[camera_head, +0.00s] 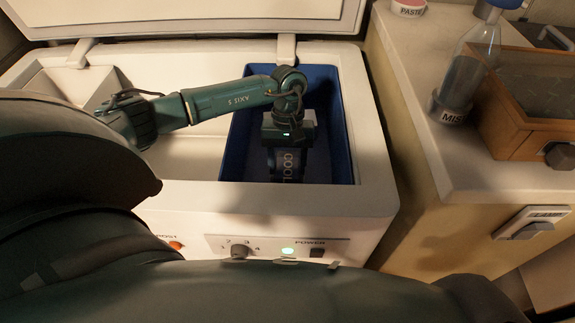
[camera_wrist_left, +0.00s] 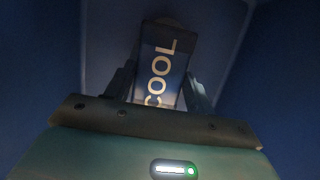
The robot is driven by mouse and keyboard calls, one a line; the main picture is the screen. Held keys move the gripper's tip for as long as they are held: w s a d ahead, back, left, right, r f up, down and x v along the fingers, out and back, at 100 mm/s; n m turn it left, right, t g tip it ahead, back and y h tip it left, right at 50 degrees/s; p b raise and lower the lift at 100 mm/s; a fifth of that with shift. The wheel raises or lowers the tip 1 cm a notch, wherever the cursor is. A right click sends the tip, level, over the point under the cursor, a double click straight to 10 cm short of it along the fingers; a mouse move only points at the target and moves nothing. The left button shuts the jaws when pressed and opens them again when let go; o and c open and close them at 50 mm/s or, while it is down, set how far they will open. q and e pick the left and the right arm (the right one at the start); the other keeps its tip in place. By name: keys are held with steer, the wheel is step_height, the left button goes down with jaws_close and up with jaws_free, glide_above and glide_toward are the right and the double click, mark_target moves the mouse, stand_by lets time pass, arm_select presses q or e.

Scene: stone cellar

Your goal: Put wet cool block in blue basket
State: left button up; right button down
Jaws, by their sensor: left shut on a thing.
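The cool block is a dark block lettered COOL (camera_head: 287,164). My left gripper (camera_head: 287,150) is shut on it, inside the blue basket (camera_head: 337,125). The left wrist view shows the block (camera_wrist_left: 163,62) upright between the two fingers of the gripper (camera_wrist_left: 162,88). The basket's blue walls (camera_wrist_left: 270,80) surround the block and the gripper in that view. Whether the block touches the basket floor I cannot tell. The basket sits in the right part of a white chest freezer. My right gripper is not in view.
The freezer (camera_head: 370,150) stands with its lid (camera_head: 190,12) raised behind my arm.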

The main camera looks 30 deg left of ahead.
arm_select(q)
steer(key=shift+f, duration=0.45)
steer(key=shift+f, duration=0.15)
steer(key=o, duration=1.1)
steer(key=shift+r, duration=0.4)
steer(key=v, duration=1.1)
steer(key=shift+w+r+p, duration=0.15)
steer(key=shift+r+p, duration=0.1)
steer(key=shift+p, duration=0.15)
